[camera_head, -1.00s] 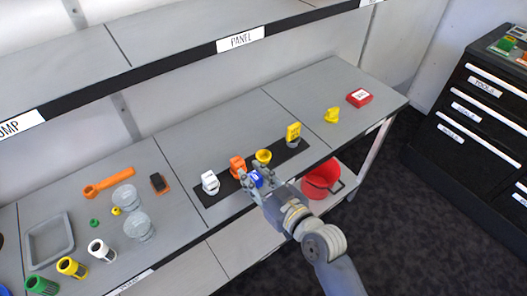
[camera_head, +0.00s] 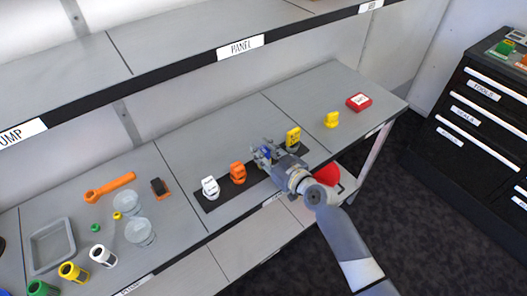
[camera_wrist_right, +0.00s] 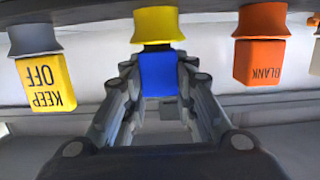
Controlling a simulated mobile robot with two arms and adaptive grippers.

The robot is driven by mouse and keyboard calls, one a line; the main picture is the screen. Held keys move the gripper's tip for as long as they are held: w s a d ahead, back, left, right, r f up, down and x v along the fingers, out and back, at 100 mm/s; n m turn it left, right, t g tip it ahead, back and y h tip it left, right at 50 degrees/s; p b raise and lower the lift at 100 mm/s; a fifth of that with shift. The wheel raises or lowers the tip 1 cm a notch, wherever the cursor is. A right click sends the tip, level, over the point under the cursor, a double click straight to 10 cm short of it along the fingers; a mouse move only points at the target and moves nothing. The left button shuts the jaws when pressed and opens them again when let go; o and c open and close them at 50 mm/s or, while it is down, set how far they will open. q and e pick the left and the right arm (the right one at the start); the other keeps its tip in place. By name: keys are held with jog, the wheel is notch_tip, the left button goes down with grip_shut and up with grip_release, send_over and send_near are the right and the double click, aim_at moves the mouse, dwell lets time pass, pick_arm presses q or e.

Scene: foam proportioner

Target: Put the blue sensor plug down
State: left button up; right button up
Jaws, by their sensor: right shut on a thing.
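My right gripper (camera_head: 265,153) is over the black strip (camera_head: 210,205) on the bench. It is shut on the blue sensor plug (camera_wrist_right: 158,74), seen between the fingers in the right wrist view. The plug's end meets a yellow cup-shaped holder (camera_wrist_right: 157,24) in that view. I cannot tell whether it is seated in it or only lined up with it. In the head view the gripper hides the holder and most of the plug. My left gripper is not in view.
On the strip, an orange BLANK piece (camera_head: 238,173) and a white piece (camera_head: 210,187) stand left of the gripper, and a yellow KEEP OFF piece (camera_head: 293,137) stands close right. A yellow piece (camera_head: 331,119) and a red box (camera_head: 359,101) are farther right. Bench behind the strip is clear.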

jog(key=shift+f, duration=0.2)
jog(key=o, duration=1.1)
jog(key=shift+f, duration=0.1)
